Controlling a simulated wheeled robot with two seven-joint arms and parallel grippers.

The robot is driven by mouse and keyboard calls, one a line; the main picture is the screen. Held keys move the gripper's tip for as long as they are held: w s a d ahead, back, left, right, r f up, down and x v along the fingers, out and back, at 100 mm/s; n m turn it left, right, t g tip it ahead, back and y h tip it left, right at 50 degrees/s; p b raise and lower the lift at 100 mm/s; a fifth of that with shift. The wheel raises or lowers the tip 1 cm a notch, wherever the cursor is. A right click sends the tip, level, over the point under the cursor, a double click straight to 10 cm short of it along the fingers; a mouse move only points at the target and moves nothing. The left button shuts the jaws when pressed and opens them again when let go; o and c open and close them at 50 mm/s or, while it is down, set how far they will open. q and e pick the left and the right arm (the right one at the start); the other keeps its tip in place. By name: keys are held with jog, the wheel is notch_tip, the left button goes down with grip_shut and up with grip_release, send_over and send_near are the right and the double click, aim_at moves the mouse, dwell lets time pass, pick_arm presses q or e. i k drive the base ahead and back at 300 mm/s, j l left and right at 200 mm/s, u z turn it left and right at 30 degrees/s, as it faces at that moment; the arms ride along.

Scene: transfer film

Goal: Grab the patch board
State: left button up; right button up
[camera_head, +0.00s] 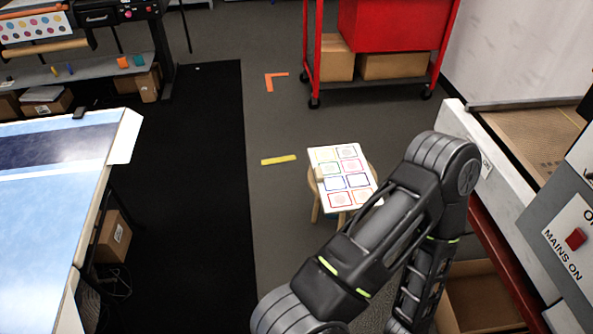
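The patch board (343,177) is a white panel with rows of coloured outlined squares. It lies on a small round wooden stool (316,190) in the middle of the floor, its right edge close to my arm in the picture. A small tan block shows at its left edge. My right arm comes in from the bottom and bends down at the right, partly in front of the stool area. Its gripper is out of the picture. My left arm and gripper are not in view.
A blue-topped table (50,215) stands at the left beside a black mat (195,200). A red cart (395,25) with boxes stands behind the stool. A grey machine with a red switch (576,239) is at the right. An open cardboard box (480,300) sits below it.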

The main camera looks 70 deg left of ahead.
aim_at(345, 180)
jog(key=u, duration=1.95)
jog(key=i+j+z, duration=0.1)
jog(key=z, duration=1.1)
jog(key=j+z, duration=0.4)
jog(key=j, duration=0.25)
jog(key=j+z, duration=0.4)
jog(key=j, duration=0.25)
jog(key=k+j+z, duration=0.15)
jog(key=j+z, duration=0.3)
jog(key=j, duration=0.15)
jog(key=k+j, duration=0.1)
jog(key=j, duration=0.25)
jog(key=k+j, duration=0.1)
jog(key=j, duration=0.25)
jog(key=k+j, duration=0.1)
jog(key=j, duration=0.25)
jog(key=k+j, duration=0.1)
jog(key=j, duration=0.25)
jog(key=i, duration=0.25)
